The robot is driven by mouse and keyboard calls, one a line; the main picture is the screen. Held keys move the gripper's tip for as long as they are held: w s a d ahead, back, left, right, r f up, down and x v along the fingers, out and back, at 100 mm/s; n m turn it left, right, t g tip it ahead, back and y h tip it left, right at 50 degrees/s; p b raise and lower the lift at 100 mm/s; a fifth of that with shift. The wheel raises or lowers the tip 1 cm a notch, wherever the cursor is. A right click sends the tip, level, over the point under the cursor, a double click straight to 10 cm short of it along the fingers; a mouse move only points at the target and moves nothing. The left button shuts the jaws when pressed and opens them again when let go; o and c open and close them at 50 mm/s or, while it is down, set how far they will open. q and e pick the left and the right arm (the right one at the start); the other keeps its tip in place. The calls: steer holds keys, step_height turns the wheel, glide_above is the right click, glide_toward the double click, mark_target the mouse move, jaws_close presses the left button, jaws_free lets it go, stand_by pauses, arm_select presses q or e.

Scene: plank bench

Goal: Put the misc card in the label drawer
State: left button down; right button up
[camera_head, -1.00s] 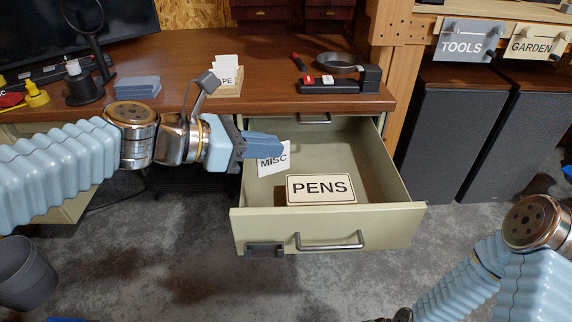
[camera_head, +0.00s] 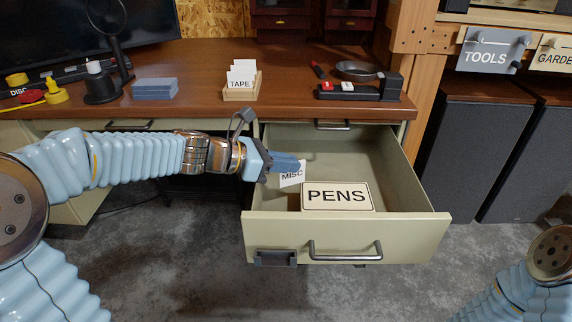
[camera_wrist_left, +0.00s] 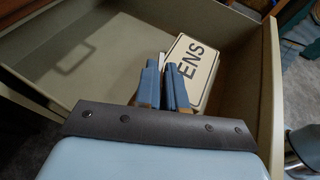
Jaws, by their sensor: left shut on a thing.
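The MISC card (camera_head: 292,175) is white with black lettering. My left gripper (camera_head: 297,163) is shut on it and holds it tilted within the open drawer's outline, at its left side. The drawer (camera_head: 346,237) is cream, pulled out under the desk, with a grey handle and an empty-looking label holder on its front. A PENS card (camera_head: 337,196) stands or leans inside, near the front. In the left wrist view, the fingers (camera_wrist_left: 162,85) point into the drawer beside the PENS card (camera_wrist_left: 193,72); the MISC card is mostly hidden there. My right gripper is out of view.
The desk top (camera_head: 205,65) holds a wooden card box (camera_head: 240,92) with a TAPE card, blue-grey cards (camera_head: 155,88), and a black stand with a pan (camera_head: 357,70).

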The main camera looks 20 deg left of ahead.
arm_select(q)
steer(key=shift+f+b, duration=0.5)
steer(key=shift+f, duration=0.1)
steer(key=c, duration=1.2)
jaws_free()
steer(key=shift+s+f, duration=0.15)
steer(key=shift+f, duration=0.05)
steer(key=shift+r+p, duration=0.4)
steer(key=v, duration=0.4)
steer(key=p+v, duration=0.1)
steer(key=v, duration=0.3)
steer(key=r+p+v, duration=0.1)
steer(key=v, duration=0.3)
